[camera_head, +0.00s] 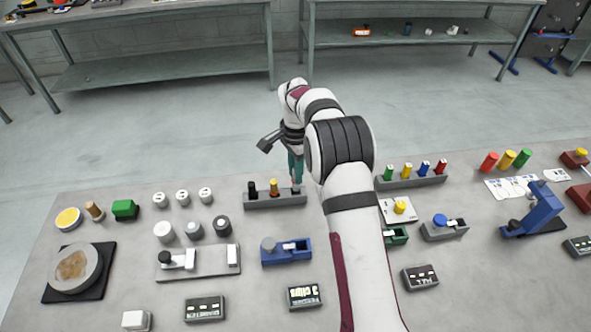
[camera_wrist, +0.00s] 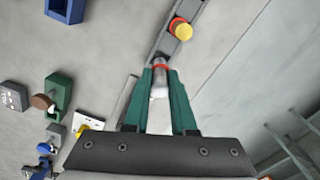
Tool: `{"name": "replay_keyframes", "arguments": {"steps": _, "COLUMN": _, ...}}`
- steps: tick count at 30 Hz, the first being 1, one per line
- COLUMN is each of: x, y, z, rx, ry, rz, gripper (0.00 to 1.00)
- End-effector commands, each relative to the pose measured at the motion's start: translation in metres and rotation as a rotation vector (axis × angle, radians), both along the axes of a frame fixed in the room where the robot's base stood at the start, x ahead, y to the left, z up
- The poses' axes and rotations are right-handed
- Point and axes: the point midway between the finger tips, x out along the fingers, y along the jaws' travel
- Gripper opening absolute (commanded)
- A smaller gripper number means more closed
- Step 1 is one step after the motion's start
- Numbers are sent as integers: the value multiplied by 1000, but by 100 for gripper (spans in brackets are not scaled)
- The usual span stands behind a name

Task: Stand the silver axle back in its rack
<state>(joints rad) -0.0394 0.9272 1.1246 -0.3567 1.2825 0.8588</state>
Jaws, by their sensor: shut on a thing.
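The silver axle (camera_wrist: 160,63), with a red band, is between the green fingertips of my gripper (camera_wrist: 161,76) in the wrist view. In the head view my gripper (camera_head: 296,172) points down over the right end of a grey rack (camera_head: 275,203). The axle's lower end is at or just above that end of the rack (camera_wrist: 168,46); I cannot tell if it sits in a hole. The rack also holds a yellow-topped axle (camera_head: 274,187) with a red part and a black one (camera_head: 252,189). The yellow one is beside my fingers in the wrist view (camera_wrist: 183,30).
A second rack (camera_head: 412,181) with several coloured pegs stands right of my arm. A blue fixture (camera_head: 287,252) is in front of the first rack. Several grey and white cylinders (camera_head: 194,229) stand to the left. My arm hides part of the table's middle.

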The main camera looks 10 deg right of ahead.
Motion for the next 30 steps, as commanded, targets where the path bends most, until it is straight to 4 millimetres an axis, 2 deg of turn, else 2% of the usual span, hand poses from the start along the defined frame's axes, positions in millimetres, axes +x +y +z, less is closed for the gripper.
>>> {"name": "replay_keyframes", "arguments": {"steps": 30, "x": 0, "y": 0, "z": -10, "rx": 0, "ry": 0, "rz": 0, "gripper": 0}}
